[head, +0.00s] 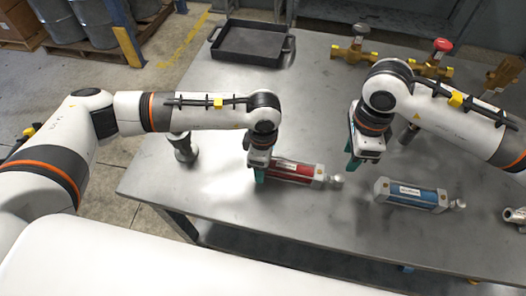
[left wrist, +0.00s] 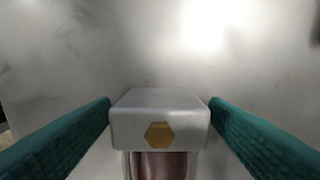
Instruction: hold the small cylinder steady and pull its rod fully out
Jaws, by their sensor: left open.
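A red cylinder (head: 300,173) with pale end blocks lies on the metal table. Its silver rod end (head: 337,181) sticks out a little at the right. My left gripper (head: 259,174) is at its left end, open. In the left wrist view, the cylinder's grey end block (left wrist: 160,118) with a brass hexagon sits between the two teal fingers (left wrist: 160,130). My right gripper (head: 354,160) hangs above the table, right of the red cylinder and apart from it. Its finger gap cannot be made out. A blue cylinder (head: 412,194) lies further right; I cannot tell which cylinder is the small one.
A black tray (head: 252,43) sits at the table's back left. A grey metal post-like part (head: 183,148) stands near the left edge. A metal fitting (head: 514,215) lies at far right. The table's front middle is clear.

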